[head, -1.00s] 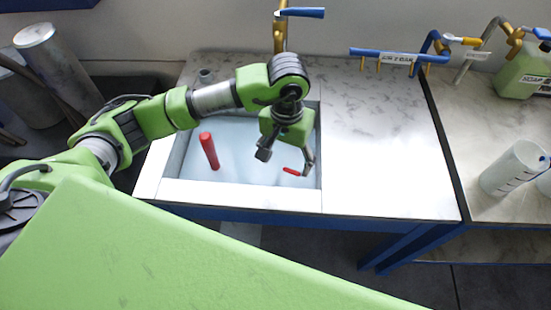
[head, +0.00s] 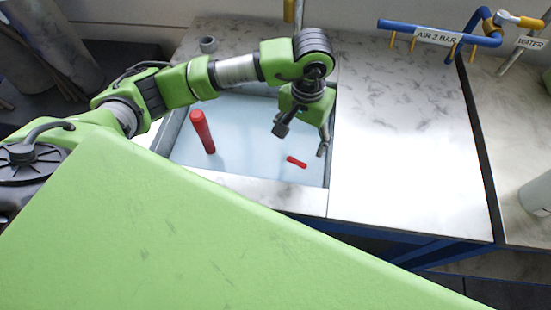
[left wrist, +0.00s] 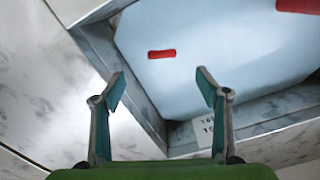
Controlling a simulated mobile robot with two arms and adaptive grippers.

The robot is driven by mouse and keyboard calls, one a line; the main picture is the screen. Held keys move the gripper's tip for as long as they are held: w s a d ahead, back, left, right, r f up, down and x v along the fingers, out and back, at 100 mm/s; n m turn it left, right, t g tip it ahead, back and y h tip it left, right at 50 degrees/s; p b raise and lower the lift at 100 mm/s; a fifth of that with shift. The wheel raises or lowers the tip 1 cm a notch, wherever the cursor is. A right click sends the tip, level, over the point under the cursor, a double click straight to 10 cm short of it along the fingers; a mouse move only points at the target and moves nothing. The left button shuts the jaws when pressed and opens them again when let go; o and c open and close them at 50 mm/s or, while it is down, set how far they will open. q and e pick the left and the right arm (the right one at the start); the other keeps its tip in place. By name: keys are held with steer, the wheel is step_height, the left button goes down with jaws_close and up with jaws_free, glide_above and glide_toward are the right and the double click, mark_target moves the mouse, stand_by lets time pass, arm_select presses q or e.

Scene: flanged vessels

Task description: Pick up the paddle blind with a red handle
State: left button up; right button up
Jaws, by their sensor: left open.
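A short red bar (head: 297,162) lies in the light-blue basin, near its front right corner. It looks like the red handle of the paddle blind; I cannot make out a plate on it. It also shows in the left wrist view (left wrist: 162,54), beyond the fingertips. A longer, thicker red cylinder (head: 202,132) stands tilted at the basin's left side; its end shows at the wrist view's top right (left wrist: 298,5). My left gripper (head: 302,140) is open and empty above the basin, with its fingers (left wrist: 161,73) apart and not touching the bar. My right gripper is not in view.
The basin has a raised pale rim (head: 255,196) close around the bar. A marble worktop (head: 410,130) to the right is clear. Blue and yellow pipes labelled "AIR 2 BAR" (head: 438,37) stand at the back. A small grey ring (head: 208,45) is behind the basin.

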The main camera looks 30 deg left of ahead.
mark_target(297, 161)
arm_select(q)
step_height(297, 161, down, 9)
steer(key=b, duration=0.4)
steer(key=shift+f, duration=0.1)
steer(key=shift+w+a+f+b, duration=0.15)
steer(key=shift+f+b, duration=0.2)
steer(key=shift+f, duration=0.6)
steer(key=shift+w+d+f+b, duration=0.15)
steer(key=shift+f+b, duration=0.25)
steer(key=shift+f, duration=0.6)
steer(key=shift+w+a+f+b, duration=0.15)
steer(key=shift+f+b, duration=0.2)
steer(key=shift+f, duration=0.6)
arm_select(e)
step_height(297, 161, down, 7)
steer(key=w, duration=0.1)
arm_select(q)
steer(key=shift+c, duration=0.4)
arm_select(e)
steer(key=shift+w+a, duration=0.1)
arm_select(q)
steer(key=shift+r, duration=0.1)
steer(key=c, duration=1.9)
steer(key=shift+o, duration=0.2)
steer(key=shift+r, duration=0.1)
